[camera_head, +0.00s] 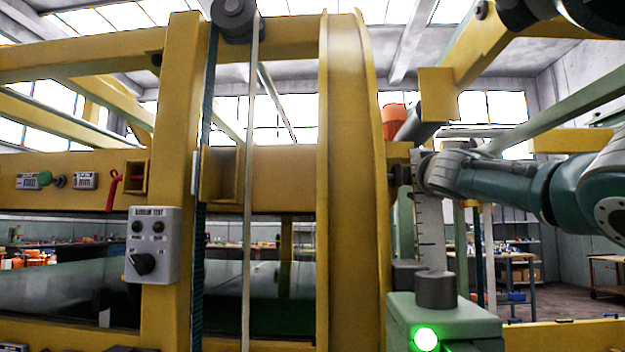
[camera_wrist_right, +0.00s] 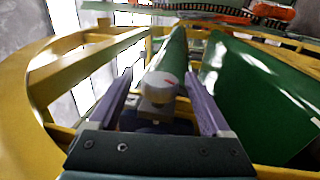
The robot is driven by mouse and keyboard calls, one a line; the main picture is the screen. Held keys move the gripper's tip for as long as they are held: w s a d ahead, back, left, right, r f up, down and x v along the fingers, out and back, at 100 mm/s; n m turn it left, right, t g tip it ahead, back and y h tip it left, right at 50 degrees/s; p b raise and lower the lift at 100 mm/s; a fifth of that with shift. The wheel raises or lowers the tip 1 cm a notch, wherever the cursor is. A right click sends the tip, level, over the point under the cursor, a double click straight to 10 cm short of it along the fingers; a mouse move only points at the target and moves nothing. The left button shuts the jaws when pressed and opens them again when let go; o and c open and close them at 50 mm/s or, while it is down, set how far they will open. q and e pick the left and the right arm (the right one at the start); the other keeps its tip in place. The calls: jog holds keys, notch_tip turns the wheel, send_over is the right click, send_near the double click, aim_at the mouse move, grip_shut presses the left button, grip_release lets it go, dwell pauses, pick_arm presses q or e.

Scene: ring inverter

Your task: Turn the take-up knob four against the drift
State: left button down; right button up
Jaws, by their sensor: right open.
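In the right wrist view a pale grey round knob (camera_wrist_right: 160,87) with a small red mark on its face sits between the two fingers of my right gripper (camera_wrist_right: 158,79). The fingers are open, one on each side of the knob, with a visible gap on both sides. In the head view my right arm comes in from the right and its gripper (camera_head: 418,172) is at the yellow frame, beside the upright scale plate; the knob cannot be made out there. My left gripper is not in view.
A green lamp (camera_head: 425,339) glows on a pale green housing below the scale plate (camera_head: 431,235). A grey control box (camera_head: 154,245) with a dark selector is on the left yellow post. A curved yellow beam (camera_head: 352,180) stands left of my right gripper. An orange-red part (camera_head: 394,121) is above.

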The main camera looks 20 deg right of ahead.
jog(key=b+v, duration=0.1)
jog(key=v, duration=0.8)
jog(key=shift+s+a, duration=0.15)
jog(key=shift+s, duration=0.15)
